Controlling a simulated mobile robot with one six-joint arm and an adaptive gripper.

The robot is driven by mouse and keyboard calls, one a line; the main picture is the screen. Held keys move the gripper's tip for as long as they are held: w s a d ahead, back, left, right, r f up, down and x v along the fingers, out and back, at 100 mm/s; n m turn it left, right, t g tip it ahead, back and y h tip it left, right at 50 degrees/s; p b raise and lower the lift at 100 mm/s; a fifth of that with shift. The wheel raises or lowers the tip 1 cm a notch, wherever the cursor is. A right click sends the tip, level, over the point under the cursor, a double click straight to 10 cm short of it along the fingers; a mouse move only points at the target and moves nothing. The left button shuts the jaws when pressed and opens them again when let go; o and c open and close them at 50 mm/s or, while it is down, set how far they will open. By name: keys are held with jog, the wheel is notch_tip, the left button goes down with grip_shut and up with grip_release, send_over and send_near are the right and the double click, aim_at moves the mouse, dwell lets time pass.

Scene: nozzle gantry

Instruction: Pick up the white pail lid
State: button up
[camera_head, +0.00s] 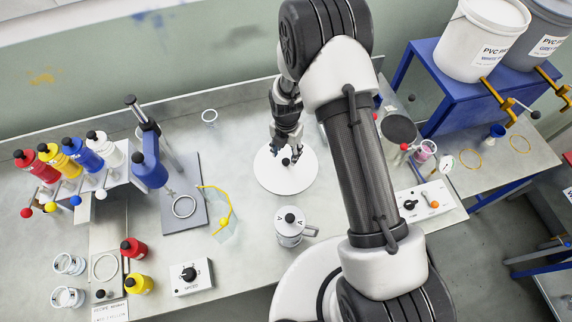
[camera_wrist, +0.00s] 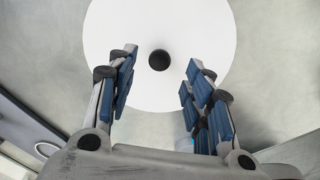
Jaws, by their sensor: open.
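The white pail lid (camera_head: 287,179) is a flat round disc with a black knob in its middle. It lies on the grey bench in the head view, left of my arm. In the wrist view the lid (camera_wrist: 200,35) fills the upper middle, and its black knob (camera_wrist: 159,60) shows between the fingers. My gripper (camera_head: 288,155) is over the lid, pointing down. In the wrist view my gripper (camera_wrist: 158,75) is open, with blue-padded fingers to the left and right of the knob. Nothing is held. How far the fingertips are above the lid is hard to tell.
A lidded metal can (camera_head: 290,229) stands just in front of the lid. A stand with a blue cylinder (camera_head: 150,170) and a yellow-edged clear piece (camera_head: 222,215) are to the left. A control box (camera_head: 422,201) is right of my arm. White and grey pails stand on a blue table (camera_head: 440,95).

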aim_at(286, 161)
notch_tip(286, 161, down, 4)
jog(key=shift+f, duration=0.25)
jog(key=shift+s, duration=0.1)
jog(key=shift+c, duration=0.2)
grip_shut()
